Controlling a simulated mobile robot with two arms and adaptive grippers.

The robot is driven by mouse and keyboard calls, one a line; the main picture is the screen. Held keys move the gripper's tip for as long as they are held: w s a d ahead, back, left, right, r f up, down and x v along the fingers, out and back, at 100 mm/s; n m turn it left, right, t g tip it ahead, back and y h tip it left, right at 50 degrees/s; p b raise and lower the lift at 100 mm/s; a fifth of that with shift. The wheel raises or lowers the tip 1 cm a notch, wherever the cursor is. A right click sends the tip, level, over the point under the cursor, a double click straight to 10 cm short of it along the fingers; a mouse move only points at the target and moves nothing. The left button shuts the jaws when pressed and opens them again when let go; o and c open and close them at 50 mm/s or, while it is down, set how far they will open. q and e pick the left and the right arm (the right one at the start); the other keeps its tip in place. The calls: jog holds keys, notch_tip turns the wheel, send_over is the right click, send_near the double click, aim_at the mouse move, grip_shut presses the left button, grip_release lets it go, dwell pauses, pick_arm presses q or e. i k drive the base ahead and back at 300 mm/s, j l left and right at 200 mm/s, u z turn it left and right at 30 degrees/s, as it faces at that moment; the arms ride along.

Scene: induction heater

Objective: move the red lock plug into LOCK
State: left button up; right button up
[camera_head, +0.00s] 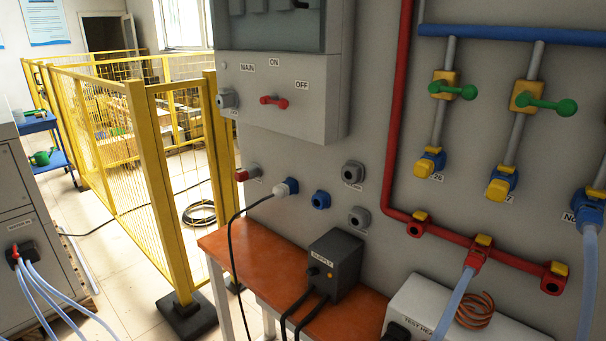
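A small red plug (242,175) sits in a grey socket at the left of the grey panel (300,160), below the switch box. A small label beside it is too small to read. Two grey sockets with lids, an upper one (352,172) and a lower one (359,217), are on the panel to its right. Their labels are unreadable, so I cannot tell which socket is LOCK. Another grey socket (227,98) is on the switch box's left edge. Neither of my grippers is in view.
A white plug with a black cable (284,188) is in a blue socket; an empty-looking blue socket (321,199) is beside it. The orange table (250,253) below carries a black supply box (335,262). A yellow fence (155,190) stands left. Red pipe (397,100) and valves occupy the right.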

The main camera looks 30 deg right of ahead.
aim_at(241, 176)
jog(key=i+j+z, duration=0.15)
jog(key=z, duration=0.25)
jog(key=i+j+z, duration=0.2)
jog(key=z, duration=0.25)
jog(key=i+j+z, duration=0.15)
jog(key=z, duration=0.25)
jog(key=j+z, duration=0.45)
jog(key=i+j+z, duration=0.15)
jog(key=j+z, duration=0.2)
jog(key=j, duration=0.9)
jog(key=j+z, duration=0.3)
jog(key=j, duration=2.3)
